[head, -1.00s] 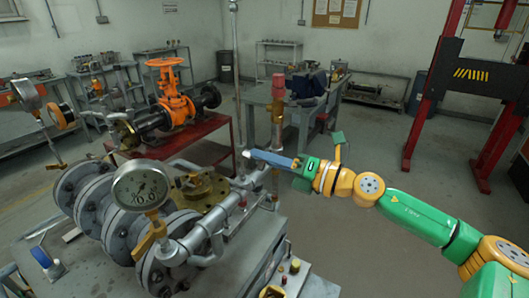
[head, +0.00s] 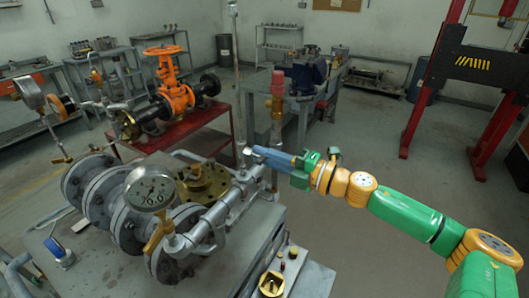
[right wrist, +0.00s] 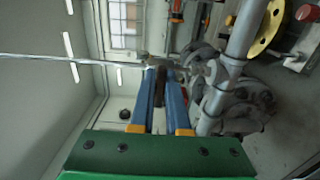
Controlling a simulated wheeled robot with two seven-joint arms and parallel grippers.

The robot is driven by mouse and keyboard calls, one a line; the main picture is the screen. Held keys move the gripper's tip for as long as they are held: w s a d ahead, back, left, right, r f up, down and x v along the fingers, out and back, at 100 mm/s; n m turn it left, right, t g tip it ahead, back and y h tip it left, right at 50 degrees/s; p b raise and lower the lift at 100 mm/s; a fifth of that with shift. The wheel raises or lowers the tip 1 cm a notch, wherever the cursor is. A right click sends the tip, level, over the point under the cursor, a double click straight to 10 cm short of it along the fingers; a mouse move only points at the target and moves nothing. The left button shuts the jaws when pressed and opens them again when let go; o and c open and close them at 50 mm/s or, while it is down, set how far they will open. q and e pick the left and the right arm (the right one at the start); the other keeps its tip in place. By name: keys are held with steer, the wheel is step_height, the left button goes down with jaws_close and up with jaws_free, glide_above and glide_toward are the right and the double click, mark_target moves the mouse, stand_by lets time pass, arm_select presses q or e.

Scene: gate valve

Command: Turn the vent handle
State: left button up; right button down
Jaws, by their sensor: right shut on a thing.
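My right gripper (head: 252,151) reaches in from the right, its long blue fingers at the small fittings on the grey pipe (head: 215,214) beside the gauge. In the right wrist view, the blue fingers (right wrist: 160,75) are shut on a small dark brown piece (right wrist: 160,88) between them. It appears to be the vent handle; the fingers hide most of it, so its angle cannot be told. The grey pipe also shows in the right wrist view (right wrist: 240,35), just right of the fingers. My left gripper is not in view.
A round pressure gauge (head: 150,187) stands above the large grey flanges (head: 88,177) at left. A red-topped upright valve (head: 277,88) rises close behind my right fingers. An orange gate valve (head: 172,80) sits on a red bench behind.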

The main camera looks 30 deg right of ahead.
stand_by(0.3)
steer(key=c, duration=0.9)
jaws_free()
steer(key=shift+d+f, duration=0.1)
steer(key=v, duration=0.7)
